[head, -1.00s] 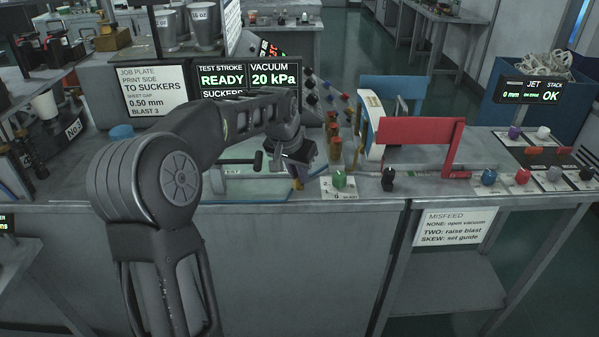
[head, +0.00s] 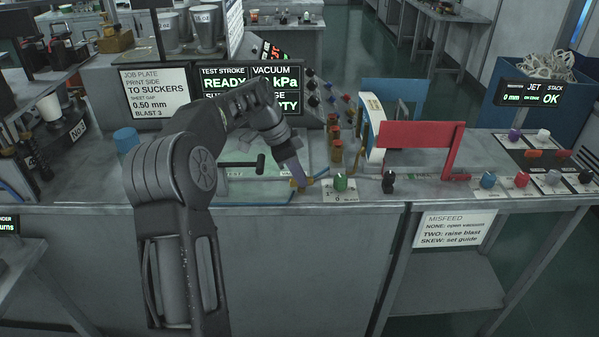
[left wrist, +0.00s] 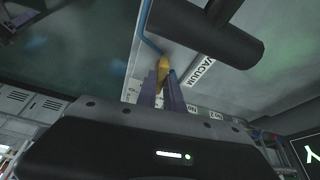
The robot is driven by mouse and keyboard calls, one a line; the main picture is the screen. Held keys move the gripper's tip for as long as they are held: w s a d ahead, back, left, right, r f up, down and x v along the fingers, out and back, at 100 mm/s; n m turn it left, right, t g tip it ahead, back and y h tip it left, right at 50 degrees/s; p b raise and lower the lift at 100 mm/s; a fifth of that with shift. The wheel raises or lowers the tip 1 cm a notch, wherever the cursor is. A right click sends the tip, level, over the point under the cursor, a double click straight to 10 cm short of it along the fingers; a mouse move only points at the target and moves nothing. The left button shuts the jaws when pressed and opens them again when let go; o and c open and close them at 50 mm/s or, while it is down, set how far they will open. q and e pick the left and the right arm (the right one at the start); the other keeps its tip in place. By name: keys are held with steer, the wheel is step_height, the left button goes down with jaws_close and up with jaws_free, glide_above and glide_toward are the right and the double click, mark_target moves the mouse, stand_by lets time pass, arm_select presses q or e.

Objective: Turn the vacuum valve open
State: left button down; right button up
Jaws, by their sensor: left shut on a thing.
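The vacuum valve shows as a small yellow handle (left wrist: 162,64) in the left wrist view, beside a white label reading VACUUM (left wrist: 198,73). My left gripper (left wrist: 158,80) has its purple fingers closed around the handle. In the head view the gripper (head: 299,178) points down at the bench's front edge, left of the green knob (head: 340,182); a bit of yellow shows at its fingertips. The display (head: 250,86) reads READY, and my arm hides the vacuum number before kPa. My right gripper is not in view.
A black T-shaped handle (head: 243,163) is close left of my gripper; a dark cylinder (left wrist: 205,32) lies near it in the wrist view. A black knob (head: 389,182) and a red panel (head: 420,149) stand to the right. A blue cap (head: 126,140) is at left.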

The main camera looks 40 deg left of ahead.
arm_select(q)
steer(key=shift+m+g+p, duration=0.3)
steer(key=shift+m, duration=0.6)
steer(key=c, duration=1.5)
jaws_free()
steer(key=shift+o, duration=0.2)
